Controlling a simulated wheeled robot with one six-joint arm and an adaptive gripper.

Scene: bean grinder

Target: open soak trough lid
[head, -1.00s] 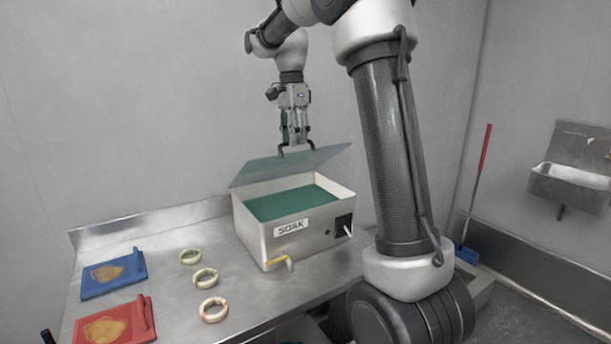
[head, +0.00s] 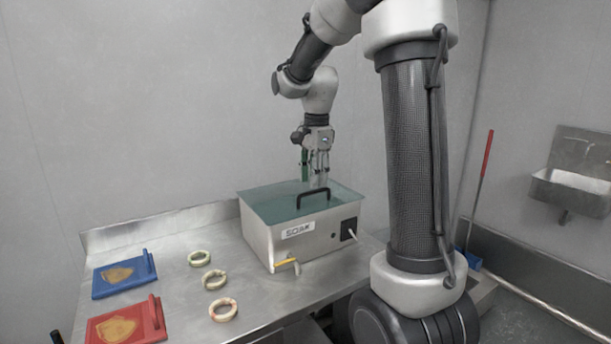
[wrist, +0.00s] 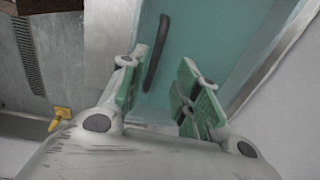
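The soak trough (head: 310,240) is a pale metal box marked SOAK on the steel table. Its greenish translucent lid (head: 270,205) lies down over the top, looking flat. The black lid handle (head: 313,194) stands up near the lid's front edge. My gripper (head: 314,184) points down over the lid, by the handle and apparently just behind it. In the wrist view the two green-padded fingers (wrist: 165,68) are apart with nothing held. The dark handle (wrist: 157,52) shows beyond the fingertips, nearer the left finger. I cannot tell whether they touch.
A yellow-handled tap (head: 286,264) sticks out at the trough's front. Several rings, one of them here (head: 214,280), lie left of it. A blue board (head: 124,274) and a red board (head: 125,324) lie further left. A wall sink (head: 575,185) is at right.

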